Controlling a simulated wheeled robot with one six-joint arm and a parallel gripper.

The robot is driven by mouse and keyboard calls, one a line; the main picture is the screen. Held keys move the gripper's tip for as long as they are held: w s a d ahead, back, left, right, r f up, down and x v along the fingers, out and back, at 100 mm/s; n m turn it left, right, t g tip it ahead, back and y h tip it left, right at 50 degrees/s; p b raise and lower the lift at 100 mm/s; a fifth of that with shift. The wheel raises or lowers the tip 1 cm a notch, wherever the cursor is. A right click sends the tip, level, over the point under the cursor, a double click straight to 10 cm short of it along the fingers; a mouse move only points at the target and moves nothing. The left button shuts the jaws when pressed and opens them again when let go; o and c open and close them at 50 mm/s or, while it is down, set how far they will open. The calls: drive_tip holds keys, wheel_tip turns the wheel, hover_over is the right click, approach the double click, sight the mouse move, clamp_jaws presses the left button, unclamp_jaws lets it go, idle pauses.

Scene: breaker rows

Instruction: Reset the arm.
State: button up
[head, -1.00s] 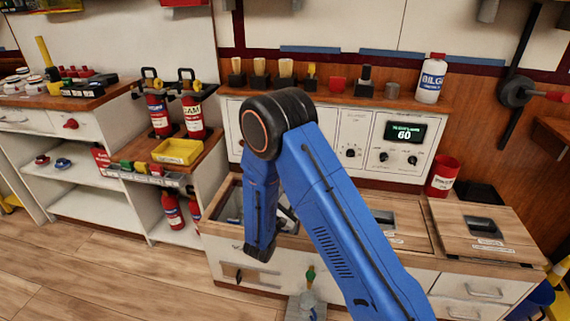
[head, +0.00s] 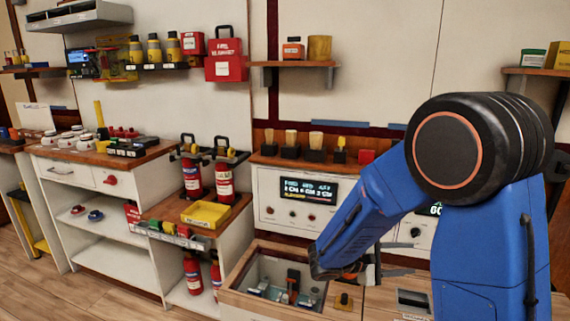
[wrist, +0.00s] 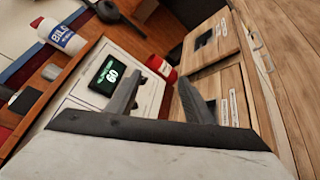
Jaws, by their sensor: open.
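My blue arm fills the right of the head view, its elbow raised and its forearm sloping down to the left. My gripper (head: 372,270) is at the forearm's lower end, partly hidden behind it, above the wooden counter. In the wrist view my gripper (wrist: 165,98) shows two grey fingers spread apart with nothing between them. Beyond the fingers are a white panel with a green display (wrist: 108,78) reading 60, a red can (wrist: 163,68) and wooden lids (wrist: 208,52).
An open bin (head: 235,297) with small items lies left of my gripper. A yellow tray (head: 206,214) and fire extinguishers (head: 224,180) stand on the lower shelf unit. A wall shelf (head: 292,64) hangs above. A white bottle (wrist: 62,38) stands on the ledge. The floor at left is clear.

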drive_tip(key=s+d+r+m+g+y, duration=0.1)
drive_tip(key=s+d+m+g+y, duration=0.2)
drive_tip(key=s, duration=0.6)
drive_tip(key=s+d+r+m+g+y, duration=0.1)
drive_tip(key=s+m+y, duration=0.3)
drive_tip(key=s, duration=0.5)
drive_tip(key=s+a+r+m+t+y, duration=0.2)
drive_tip(key=s+a+t+y, duration=0.3)
drive_tip(key=s+a+y, duration=0.3)
drive_tip(key=shift+s+a+r+y, duration=0.3)
drive_tip(key=shift+s+a+r, duration=0.3)
drive_tip(key=shift+a+r, duration=0.25)
